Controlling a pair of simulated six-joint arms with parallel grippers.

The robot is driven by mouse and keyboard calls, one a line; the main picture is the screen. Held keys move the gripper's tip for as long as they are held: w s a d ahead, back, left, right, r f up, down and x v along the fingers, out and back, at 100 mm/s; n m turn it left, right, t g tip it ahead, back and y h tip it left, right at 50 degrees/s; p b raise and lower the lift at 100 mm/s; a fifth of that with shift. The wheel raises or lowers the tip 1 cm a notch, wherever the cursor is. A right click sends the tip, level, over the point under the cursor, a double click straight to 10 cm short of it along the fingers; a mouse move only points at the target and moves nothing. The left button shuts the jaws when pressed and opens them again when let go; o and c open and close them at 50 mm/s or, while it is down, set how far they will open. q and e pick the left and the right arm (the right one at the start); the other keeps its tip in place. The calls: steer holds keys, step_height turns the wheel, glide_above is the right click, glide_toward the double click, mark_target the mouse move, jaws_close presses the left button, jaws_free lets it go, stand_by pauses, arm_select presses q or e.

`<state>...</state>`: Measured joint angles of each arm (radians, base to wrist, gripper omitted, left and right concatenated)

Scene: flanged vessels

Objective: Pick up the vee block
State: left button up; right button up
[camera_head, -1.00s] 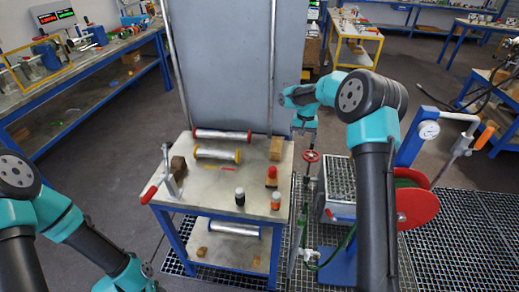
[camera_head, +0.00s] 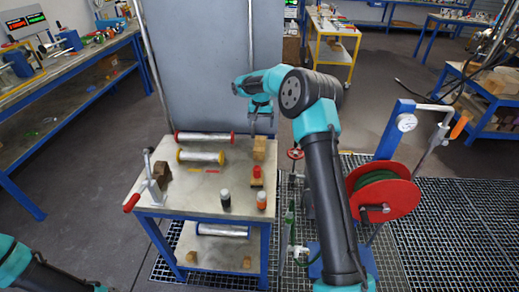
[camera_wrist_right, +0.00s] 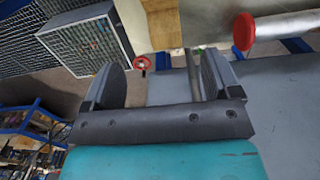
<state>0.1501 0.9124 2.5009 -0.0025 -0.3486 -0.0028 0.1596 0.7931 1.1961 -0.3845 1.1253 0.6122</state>
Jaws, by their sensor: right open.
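A tan block (camera_head: 259,148) stands at the back right of the small table; it also shows at the top of the right wrist view (camera_wrist_right: 165,25). A dark brown block (camera_head: 163,173) sits at the table's left beside a red-handled clamp. I cannot tell for certain which of them is the vee block. My right gripper (camera_head: 262,125) is just above and behind the tan block. In the right wrist view its jaws (camera_wrist_right: 162,80) are apart with nothing between them, and the tan block lies beyond them. My left gripper is out of view.
Two rollers with red (camera_head: 204,137) and yellow (camera_head: 201,156) ends lie left of the tan block. A red-and-yellow piece (camera_head: 256,176) and two small bottles stand nearer the front. A grey panel (camera_head: 205,70) rises behind the table. A red hose reel (camera_head: 388,194) stands right.

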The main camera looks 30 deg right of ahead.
mark_target(260, 145)
step_height(260, 145, down, 8)
steer(key=shift+f, duration=0.1)
steer(key=shift+f, duration=0.1)
stand_by(0.3)
steer(key=shift+w+f, duration=0.15)
steer(key=shift+f, duration=1.15)
steer(key=shift+w+f, duration=0.1)
steer(key=shift+f, duration=1.15)
steer(key=shift+c, duration=0.2)
steer(key=c, duration=1)
steer(key=shift+c, duration=0.2)
steer(key=shift+r, duration=0.15)
